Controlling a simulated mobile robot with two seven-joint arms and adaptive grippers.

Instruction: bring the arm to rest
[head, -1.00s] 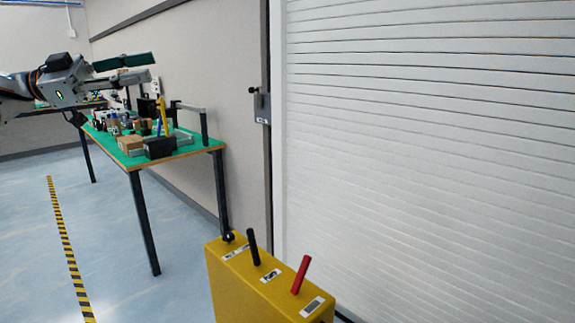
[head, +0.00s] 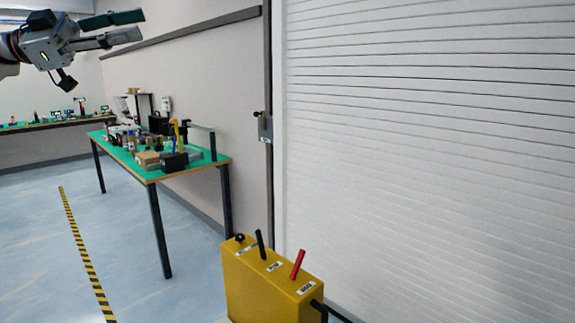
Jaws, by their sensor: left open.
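My left gripper (head: 128,27) is at the upper left of the head view, its arm coming in from the left edge. Its two fingers point right and stand apart with nothing between them. It is in the air, above and in front of the green-topped table (head: 117,161), touching nothing. My right gripper is out of view.
A yellow box (head: 262,292) with a black lever (head: 259,244) and a red lever (head: 297,264) stands at the lower middle. A white slatted shutter (head: 430,150) fills the right. A second table (head: 50,123) is far left. Striped tape (head: 83,250) crosses open floor.

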